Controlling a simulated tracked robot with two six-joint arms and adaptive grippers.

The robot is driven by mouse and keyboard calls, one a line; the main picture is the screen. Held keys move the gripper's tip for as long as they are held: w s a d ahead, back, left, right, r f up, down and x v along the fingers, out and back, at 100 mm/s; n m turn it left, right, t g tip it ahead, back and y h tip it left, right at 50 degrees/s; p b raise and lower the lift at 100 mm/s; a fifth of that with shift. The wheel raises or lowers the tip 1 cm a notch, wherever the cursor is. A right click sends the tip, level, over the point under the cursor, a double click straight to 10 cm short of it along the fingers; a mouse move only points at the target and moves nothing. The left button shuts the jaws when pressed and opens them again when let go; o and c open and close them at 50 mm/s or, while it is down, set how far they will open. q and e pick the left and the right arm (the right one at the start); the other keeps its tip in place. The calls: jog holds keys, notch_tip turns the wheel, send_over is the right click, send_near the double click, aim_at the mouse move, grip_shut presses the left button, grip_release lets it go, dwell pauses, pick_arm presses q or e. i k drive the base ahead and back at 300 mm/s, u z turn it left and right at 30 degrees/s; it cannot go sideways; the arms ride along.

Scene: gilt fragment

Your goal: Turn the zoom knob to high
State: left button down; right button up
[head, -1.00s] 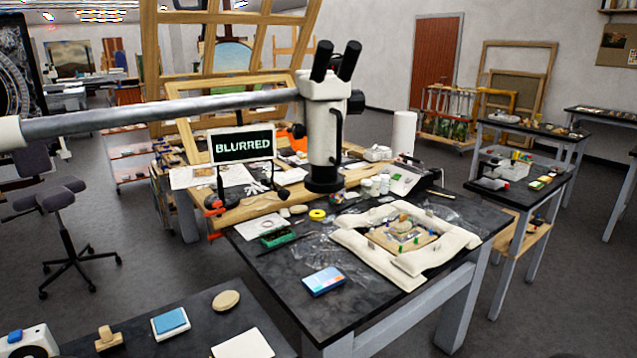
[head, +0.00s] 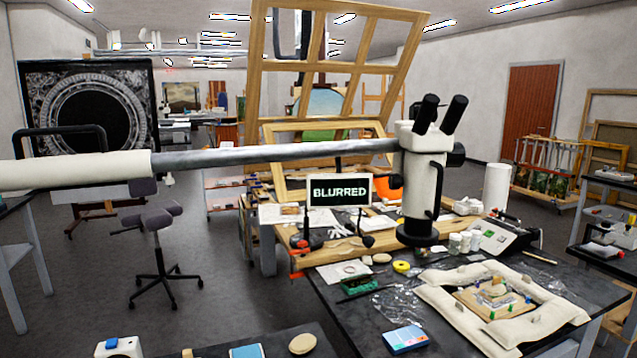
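A white stereo microscope (head: 416,194) with two black eyepieces hangs from a long grey boom (head: 275,156) over the back of the black workbench. A dark round knob (head: 456,154) sits on the right of its head, and a smaller dark part (head: 397,181) shows on its left side. I cannot tell which one is the zoom knob, and no setting mark is readable. A small screen (head: 339,191) left of the microscope reads "BLURRED". Neither of my grippers is in view.
The workbench (head: 350,318) holds a padded frame with a gilt fragment (head: 492,296), a blue-and-white box (head: 405,339), a green tray (head: 359,285) and jars. A stool (head: 160,245) stands left on open floor. The boom spans the left half of the view.

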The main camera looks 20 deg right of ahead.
aim_at(395, 182)
jog(key=z, duration=1.3)
jog(key=i, duration=0.15)
jog(key=u, duration=2.85)
jog(key=k, duration=1.6)
jog(key=z, duration=1.05)
jog(key=i, duration=0.65)
jog(key=z, duration=0.05)
